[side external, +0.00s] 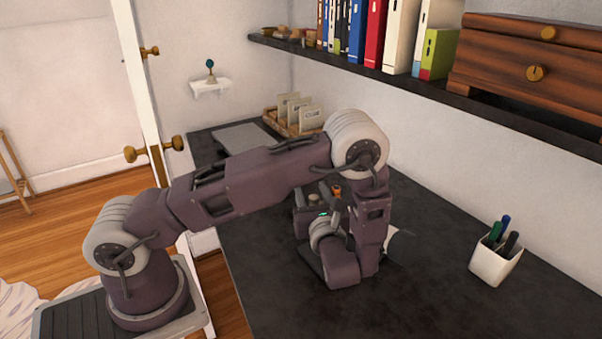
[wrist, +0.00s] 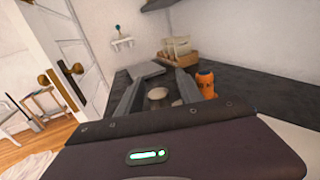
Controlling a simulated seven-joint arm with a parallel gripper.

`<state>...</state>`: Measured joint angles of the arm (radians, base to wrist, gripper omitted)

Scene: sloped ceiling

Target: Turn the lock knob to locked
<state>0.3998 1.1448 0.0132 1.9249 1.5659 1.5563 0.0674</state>
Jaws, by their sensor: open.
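The white door (side external: 136,70) stands at the left with its edge toward the side camera. A small brass lock knob (side external: 150,51) sits high on it, above a larger brass door knob (side external: 155,149). I cannot tell the lock's setting. The wrist view shows the door (wrist: 50,40) at upper left with the larger brass knob (wrist: 72,68). My gripper (wrist: 160,76) is open over the dark desk, well away from the door. A pale round object (wrist: 157,94) shows between its fingers; I cannot tell its distance.
An orange bottle (wrist: 205,83) is just right of my fingers. The dark desk (side external: 430,300) holds a grey laptop-like slab (side external: 240,138), a wooden card tray (side external: 290,122) and a white pen cup (side external: 495,262). A dark shelf (side external: 400,80) juts above the desk.

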